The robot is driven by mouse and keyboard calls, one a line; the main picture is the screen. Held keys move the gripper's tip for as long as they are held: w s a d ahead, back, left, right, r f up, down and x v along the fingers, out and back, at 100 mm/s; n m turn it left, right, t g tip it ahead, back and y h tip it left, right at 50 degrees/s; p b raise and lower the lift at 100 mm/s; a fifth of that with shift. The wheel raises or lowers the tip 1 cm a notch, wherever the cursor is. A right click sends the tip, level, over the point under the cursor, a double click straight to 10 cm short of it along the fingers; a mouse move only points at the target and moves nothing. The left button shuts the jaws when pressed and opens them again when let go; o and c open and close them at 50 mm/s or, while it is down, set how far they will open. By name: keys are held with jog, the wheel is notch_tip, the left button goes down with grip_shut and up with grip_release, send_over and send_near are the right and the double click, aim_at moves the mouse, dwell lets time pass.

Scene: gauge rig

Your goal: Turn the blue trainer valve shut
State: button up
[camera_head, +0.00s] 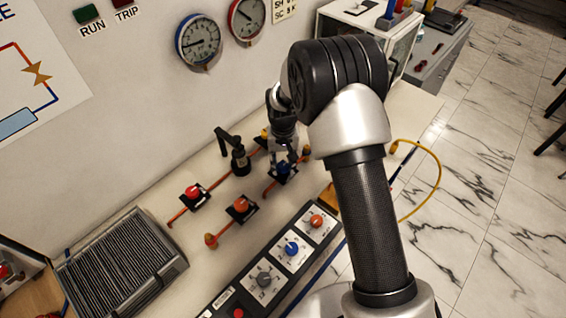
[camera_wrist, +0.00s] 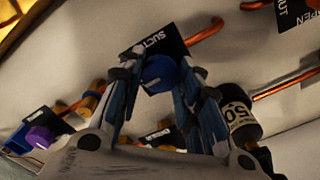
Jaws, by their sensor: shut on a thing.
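The blue trainer valve (camera_head: 284,173) sits on a black plate on the bench, on a copper-coloured pipe. In the wrist view its round blue knob (camera_wrist: 159,73) is between my fingers, beside a black label plate (camera_wrist: 168,38) with partly hidden lettering. My gripper (camera_wrist: 160,80) points down over the valve and is shut on the knob, with one finger on each side. In the head view my gripper (camera_head: 285,150) and arm partly cover the valve. The knob's exact turn angle cannot be told.
A red valve (camera_head: 193,191) and an orange valve (camera_head: 240,206) stand to the left. A black upright fitting (camera_head: 238,158) is close by. A control panel (camera_head: 275,262) with several knobs lies in front. A yellow hose (camera_head: 438,180) loops at the right.

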aim_at(283, 166)
dwell(0.4)
jog(key=o, duration=1.1)
jog(key=shift+r, duration=0.1)
notch_tip(283, 166, up, 12)
jog(key=shift+f, duration=0.1)
dwell(0.4)
